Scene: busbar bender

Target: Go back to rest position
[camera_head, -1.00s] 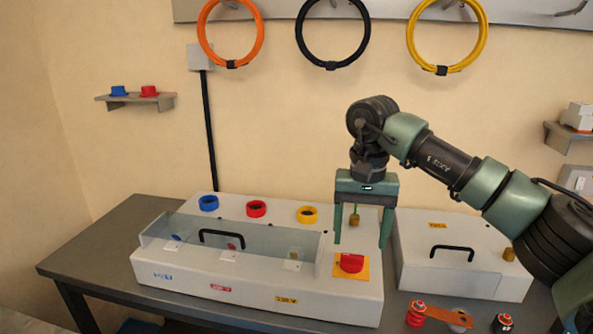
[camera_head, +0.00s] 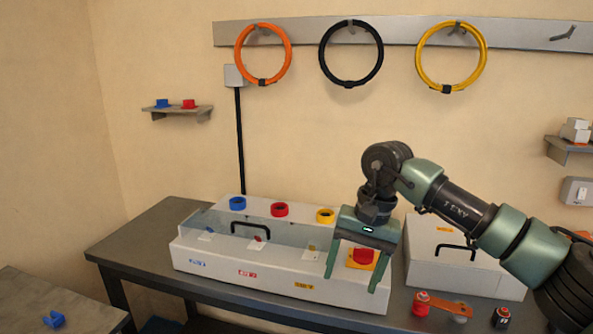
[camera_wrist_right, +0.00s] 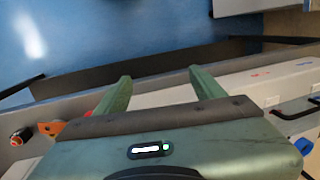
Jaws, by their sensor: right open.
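My right gripper (camera_head: 352,270) is open and empty in the head view. It hangs with its fingers pointing down in front of the right part of the busbar bender (camera_head: 230,259). Its fingers frame the red button on a yellow plate (camera_head: 362,257) from this viewpoint; whether they touch the machine I cannot tell. In the right wrist view the two green fingers (camera_wrist_right: 160,88) are spread with nothing between them. My left gripper is not in view.
A second white box with a black handle (camera_head: 427,268) stands right of the bender. A red insulator (camera_head: 421,304) and a dark one (camera_head: 501,318) stand at the table front. Cable coils (camera_head: 263,54) hang on the wall. Another table (camera_head: 50,290) is at lower left.

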